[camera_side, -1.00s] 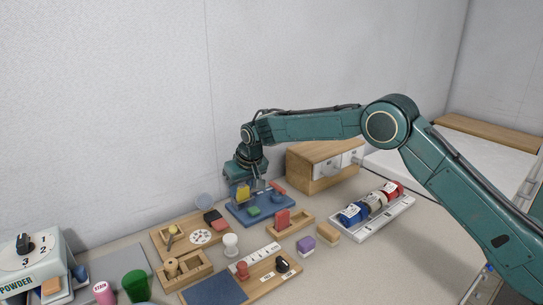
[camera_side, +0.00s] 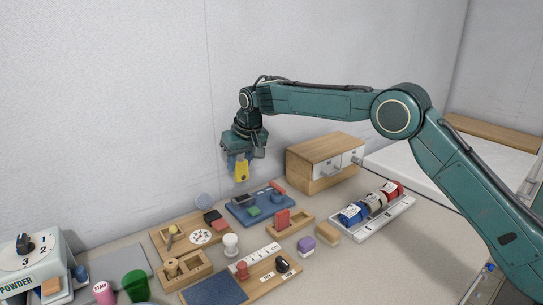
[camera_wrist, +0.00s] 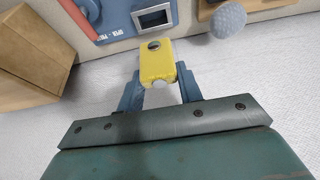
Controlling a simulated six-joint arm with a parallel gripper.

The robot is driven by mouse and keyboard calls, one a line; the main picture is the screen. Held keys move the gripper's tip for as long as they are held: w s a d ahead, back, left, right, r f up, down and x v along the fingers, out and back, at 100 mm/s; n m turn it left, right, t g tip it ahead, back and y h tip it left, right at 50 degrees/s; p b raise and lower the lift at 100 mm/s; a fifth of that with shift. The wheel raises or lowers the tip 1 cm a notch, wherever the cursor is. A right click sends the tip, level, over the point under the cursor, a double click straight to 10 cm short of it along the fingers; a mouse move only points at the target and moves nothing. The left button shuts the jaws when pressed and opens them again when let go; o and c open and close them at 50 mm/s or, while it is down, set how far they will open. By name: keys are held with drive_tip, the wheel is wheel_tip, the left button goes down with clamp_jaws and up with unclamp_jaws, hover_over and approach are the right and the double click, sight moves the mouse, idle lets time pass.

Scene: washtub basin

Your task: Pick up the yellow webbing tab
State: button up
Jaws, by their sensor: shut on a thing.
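The yellow webbing tab (camera_side: 241,171) is held by my gripper (camera_side: 239,163), clear above the blue board (camera_side: 262,207). In the wrist view the yellow tab (camera_wrist: 157,62) is a flat piece with a round hole near its far end. It sits between the two blue fingers of my gripper (camera_wrist: 158,84), which are shut on it. The blue board also shows at the top of the wrist view (camera_wrist: 112,16), with a metal-framed rectangular slot (camera_wrist: 153,17).
A wooden drawer box (camera_side: 316,165) stands right of the board. A tray of cans (camera_side: 372,219) is at the right. Wooden boards (camera_side: 190,233) and small blocks lie in front. The wall is behind; the air around my gripper is clear.

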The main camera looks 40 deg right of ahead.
drive_tip(key=shift+r, duration=1)
drive_tip(key=shift+r, duration=0.1)
